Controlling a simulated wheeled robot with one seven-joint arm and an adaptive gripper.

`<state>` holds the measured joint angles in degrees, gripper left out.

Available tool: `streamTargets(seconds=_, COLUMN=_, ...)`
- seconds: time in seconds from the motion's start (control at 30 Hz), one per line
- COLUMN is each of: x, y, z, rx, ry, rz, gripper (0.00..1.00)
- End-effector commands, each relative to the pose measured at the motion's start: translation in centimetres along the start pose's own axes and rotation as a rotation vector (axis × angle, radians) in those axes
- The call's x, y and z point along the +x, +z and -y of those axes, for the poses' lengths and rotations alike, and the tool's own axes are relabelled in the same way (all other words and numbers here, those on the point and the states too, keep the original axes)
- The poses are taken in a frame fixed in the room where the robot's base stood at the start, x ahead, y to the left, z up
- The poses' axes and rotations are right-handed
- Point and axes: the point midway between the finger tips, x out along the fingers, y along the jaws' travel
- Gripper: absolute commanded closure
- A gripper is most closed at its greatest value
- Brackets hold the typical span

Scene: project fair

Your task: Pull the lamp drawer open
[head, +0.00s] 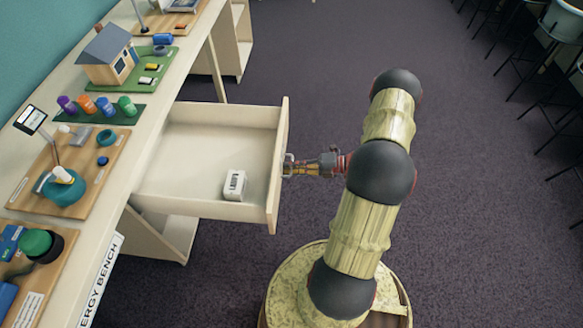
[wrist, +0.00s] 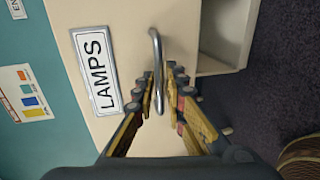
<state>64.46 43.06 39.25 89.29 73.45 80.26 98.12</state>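The lamp drawer (head: 205,203) stands well out from the bench, with its inside showing in the head view. A small white block with dark marks (head: 235,185) lies in it near the front. In the wrist view the pale drawer front (wrist: 120,55) bears a LAMPS label (wrist: 95,70) and a metal bar handle (wrist: 156,60). My gripper (head: 290,166) is at the outer face of the drawer front.
The bench (head: 150,112) runs along the left with project boards, a model house (head: 108,55) and coloured jars on top. Dark carpet (head: 330,60) is clear beyond the drawer and to its right. Stools (head: 560,25) line the right edge.

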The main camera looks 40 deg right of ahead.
Motion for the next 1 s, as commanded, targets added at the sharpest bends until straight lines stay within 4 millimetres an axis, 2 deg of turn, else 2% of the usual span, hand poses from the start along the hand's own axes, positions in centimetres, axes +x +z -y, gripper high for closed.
streamTargets(seconds=0.17, x=-0.02, y=0.02, z=-0.03, rx=0.000, ry=0.000, rz=0.000, gripper=0.88)
streamTargets(seconds=0.4, x=-0.04, y=0.03, z=-0.02, rx=-0.001, ry=0.000, rz=0.001, gripper=1.00)
streamTargets(seconds=1.0, x=-0.05, y=0.04, z=0.02, rx=-0.001, ry=-0.001, rz=0.001, gripper=1.00)
